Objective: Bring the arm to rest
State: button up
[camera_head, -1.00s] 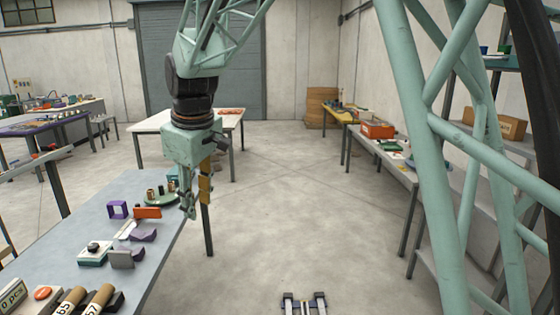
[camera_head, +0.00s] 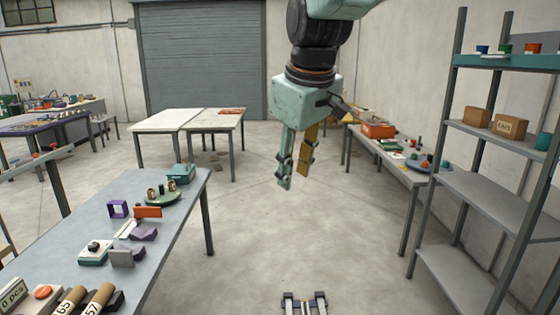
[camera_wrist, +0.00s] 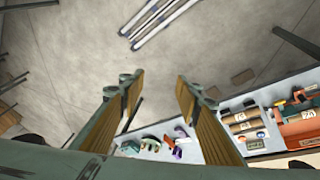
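My gripper (camera_head: 294,178) hangs fingers down from my arm, over the open floor to the right of the grey-blue worktable (camera_head: 62,232). It is in mid-air, clear of the table and touching nothing. In the wrist view my gripper (camera_wrist: 158,80) shows its two yellow-padded fingers apart with nothing between them. Bare floor and the pale rails lie beyond the fingertips there.
The worktable carries a green round tray (camera_head: 163,199), a teal box (camera_head: 181,173), an orange block (camera_head: 148,212) and cardboard tubes (camera_head: 98,300). A grey shelf rack (camera_head: 485,187) stands at right. A back table (camera_head: 210,124) stands behind. The middle floor (camera_head: 240,235) is free.

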jog(key=s+d+m, duration=0.2)
jog(key=s+d, duration=0.4)
jog(key=s, duration=0.3)
jog(key=s+d+m, duration=0.3)
jog(key=s+d, duration=0.3)
jog(key=s, duration=0.3)
jog(key=s+d+f+m, duration=0.2)
jog(key=s+d+f, duration=0.1)
jog(key=s, duration=0.7)
jog(key=s+d+f+m+h, duration=0.1)
jog(key=s+d+f+m, duration=0.1)
jog(key=s, duration=0.7)
jog(key=shift+s+d+f+m, duration=0.3)
jog(key=shift+s+d+f, duration=0.1)
jog(key=shift+d+f, duration=0.1)
